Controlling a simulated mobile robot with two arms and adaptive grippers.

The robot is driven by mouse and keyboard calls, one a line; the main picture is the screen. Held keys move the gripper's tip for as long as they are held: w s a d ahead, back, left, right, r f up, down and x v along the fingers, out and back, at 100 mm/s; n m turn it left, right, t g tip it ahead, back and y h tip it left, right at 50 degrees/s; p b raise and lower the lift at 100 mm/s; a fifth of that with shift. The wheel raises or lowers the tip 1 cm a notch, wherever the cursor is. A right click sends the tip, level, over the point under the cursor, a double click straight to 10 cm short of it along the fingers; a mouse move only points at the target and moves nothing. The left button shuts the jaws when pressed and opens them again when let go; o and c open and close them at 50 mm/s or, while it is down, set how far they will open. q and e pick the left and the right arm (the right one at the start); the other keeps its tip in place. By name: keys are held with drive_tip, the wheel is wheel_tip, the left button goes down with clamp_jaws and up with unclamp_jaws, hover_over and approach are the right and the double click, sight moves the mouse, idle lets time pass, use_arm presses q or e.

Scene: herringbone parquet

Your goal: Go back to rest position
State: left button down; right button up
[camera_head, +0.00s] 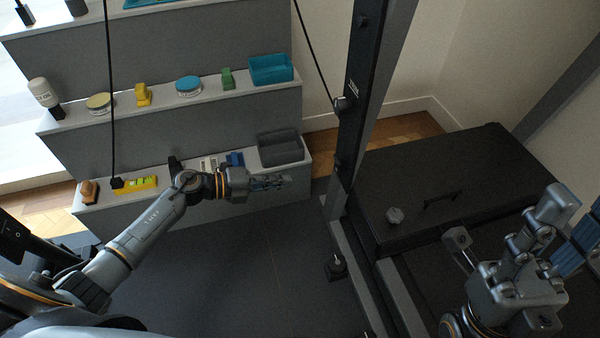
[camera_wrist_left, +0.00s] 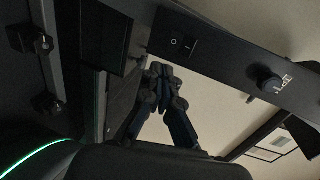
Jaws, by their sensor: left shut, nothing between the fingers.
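My left gripper (camera_head: 284,183) shows in the head view, held out in front of the lowest shelf step with its fingers closed together and empty. In the left wrist view, its fingers (camera_wrist_left: 160,78) meet at the tips with nothing between them. My right gripper (camera_head: 556,235) is at the lower right of the head view, over the dark floor area near the black case.
A grey stepped shelf (camera_head: 200,140) holds small items, a teal bin (camera_head: 270,68) and a dark grey bin (camera_head: 280,148). A black upright post (camera_head: 360,110) stands between my grippers. A black case (camera_head: 440,175) lies at right. The dark floor (camera_head: 240,280) below my left arm is clear.

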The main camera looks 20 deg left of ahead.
use_arm(q)
drive_tip(key=shift+s+a, duration=0.45)
drive_tip(key=shift+a, duration=0.2)
